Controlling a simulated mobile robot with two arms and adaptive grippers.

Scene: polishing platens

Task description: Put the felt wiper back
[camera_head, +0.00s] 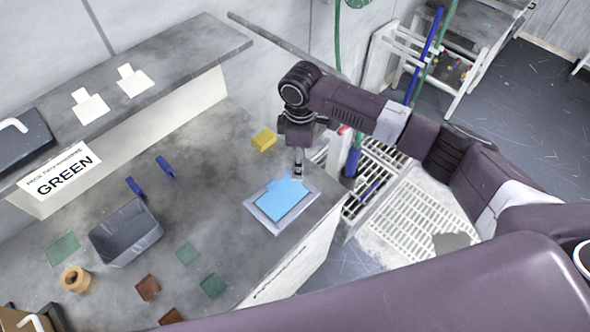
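A flat light-blue pad (279,203), which may be the felt wiper, lies on a pale grey tray or mat (263,223) near the right edge of the worktop. A small tab sticks up at its far edge. My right gripper (298,173) points straight down at the pad's far edge, by the tab. Its fingers look narrow and close together. I cannot tell whether they touch or grip the pad. My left gripper is not in view.
A yellow block (264,140) lies behind the pad. A grey bin (126,236), an orange-brown ring (75,279) and several green and brown squares are further left on the worktop (225,180). A raised shelf (170,62) runs along the back. White grating (412,220) lies right of the worktop.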

